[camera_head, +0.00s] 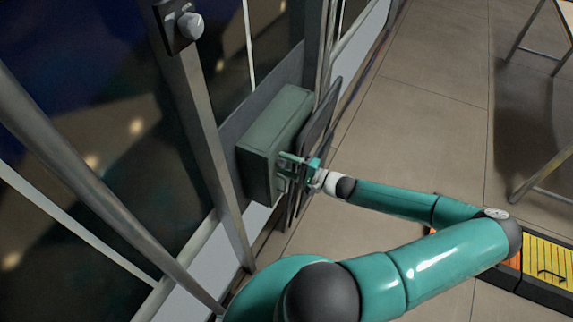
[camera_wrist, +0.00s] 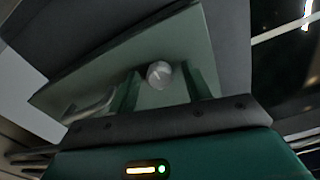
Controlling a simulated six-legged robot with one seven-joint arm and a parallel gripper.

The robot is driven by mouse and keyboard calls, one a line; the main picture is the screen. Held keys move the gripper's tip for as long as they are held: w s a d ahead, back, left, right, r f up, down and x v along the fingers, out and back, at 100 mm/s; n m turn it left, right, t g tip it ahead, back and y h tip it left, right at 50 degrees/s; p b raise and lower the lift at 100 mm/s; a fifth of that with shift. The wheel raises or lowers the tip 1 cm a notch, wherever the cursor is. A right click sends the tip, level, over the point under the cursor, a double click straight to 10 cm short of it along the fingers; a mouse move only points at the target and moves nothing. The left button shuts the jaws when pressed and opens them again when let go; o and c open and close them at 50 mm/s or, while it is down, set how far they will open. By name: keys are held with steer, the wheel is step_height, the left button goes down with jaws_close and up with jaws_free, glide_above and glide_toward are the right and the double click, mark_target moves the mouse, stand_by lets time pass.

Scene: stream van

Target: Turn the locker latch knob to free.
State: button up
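The locker is a grey-green box (camera_head: 272,134) fixed to the wall frame left of my arm in the head view. Its front panel (camera_wrist: 85,85) fills the middle of the wrist view. A round pale knob (camera_wrist: 160,75) with a faint mark on its face sits on that panel. My gripper (camera_head: 288,164) is at the locker's front face in the head view, hiding the knob there. In the wrist view my gripper's green fingers (camera_wrist: 162,82) are apart, one on each side of the knob, with a visible gap on both sides. Whether the fingertips reach past the knob's face is unclear.
A curved pale handle (camera_wrist: 92,108) is on the panel left of the knob. A dark flat panel (camera_head: 322,118) stands close beside the locker.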

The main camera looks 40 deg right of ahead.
steer(key=v, duration=1.3)
steer(key=shift+s, duration=0.4)
steer(key=shift+d, duration=0.1)
